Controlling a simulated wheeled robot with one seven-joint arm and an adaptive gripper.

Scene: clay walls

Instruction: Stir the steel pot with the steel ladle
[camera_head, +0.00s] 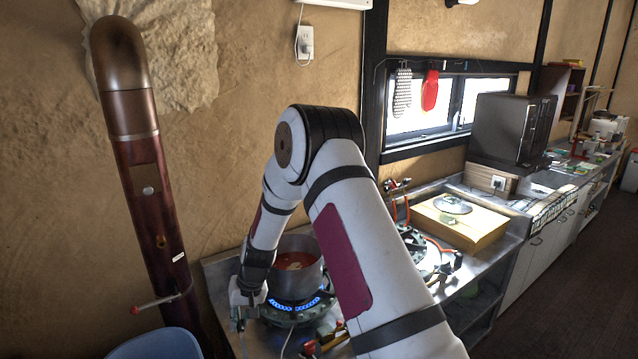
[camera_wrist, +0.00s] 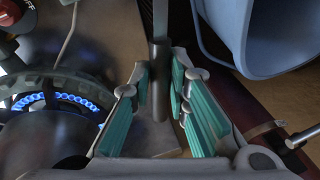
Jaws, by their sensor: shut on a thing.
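The steel pot (camera_head: 314,272) stands upright on a lit gas burner, with reddish-orange liquid and paler pieces in it. Its dark side (camera_wrist: 40,145) fills the lower left of the wrist view. My gripper (camera_head: 243,306) is low, just left of the pot and apart from its rim. In the wrist view, my gripper (camera_wrist: 160,88) has its teal-padded fingers shut around the dark handle of the steel ladle (camera_wrist: 158,85). The ladle's flat metal shaft runs out at the top of that view. The ladle's bowl is not visible.
Blue flames burn under the pot on the burner (camera_head: 290,318). A blue bucket (camera_head: 155,345) stands at the lower left, beside a brown pipe (camera_head: 147,190). Right of my arm are a second burner (camera_head: 425,250) and a wooden box (camera_head: 460,222) with a glass lid on it.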

